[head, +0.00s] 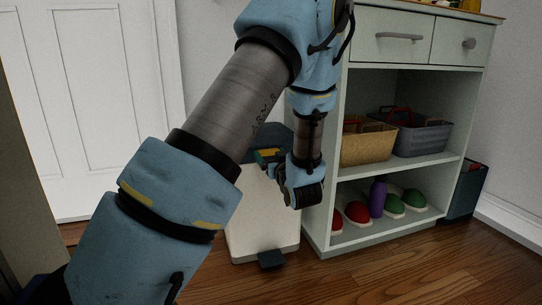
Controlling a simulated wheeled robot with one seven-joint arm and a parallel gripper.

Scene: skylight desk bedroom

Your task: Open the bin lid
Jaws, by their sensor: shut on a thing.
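The bin (262,222) has a pale white body and a dark foot pedal (271,260) at its base. It stands on the floor left of the shelf unit. Its dark blue-grey lid (264,136) shows above the body, partly hidden behind my arm. The lid appears raised at the back, but its exact angle cannot be made out. My gripper (265,158) is at the top of the bin, shut on what looks like the lid's edge. The contact is small and partly hidden by my wrist.
The pale shelf unit (408,169) stands close on the right, holding a tan basket (367,146), a grey basket (424,138) and a purple bottle (377,197). A dark container (465,190) stands beyond it. A white door (95,90) is behind on the left. Wooden floor (400,260) is clear in front.

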